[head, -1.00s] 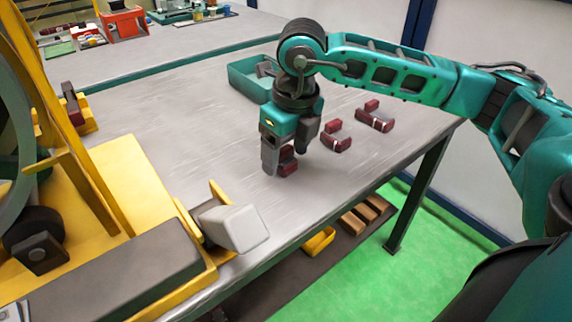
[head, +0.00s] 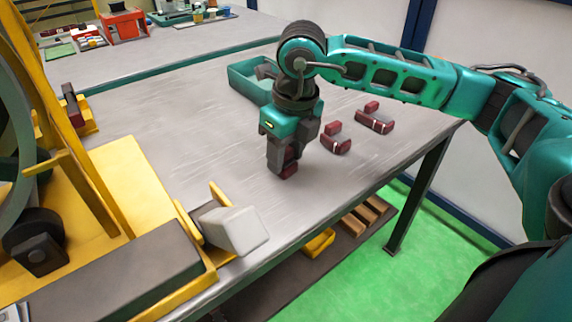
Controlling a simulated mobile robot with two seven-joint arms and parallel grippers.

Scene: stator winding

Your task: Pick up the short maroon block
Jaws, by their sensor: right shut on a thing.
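My right gripper (head: 283,168) points down at the grey table (head: 190,130) and is shut on a short maroon block (head: 289,171). Two more maroon blocks lie to the right of the gripper: a middle one (head: 336,139) and a longer one (head: 374,119) farther back. My left gripper is not in view.
A teal tray (head: 243,82) stands behind the gripper. A yellow machine frame (head: 140,190) with a light grey block (head: 235,230) fills the left. An orange-red bin (head: 125,25) stands on the far bench. The table's middle left is clear.

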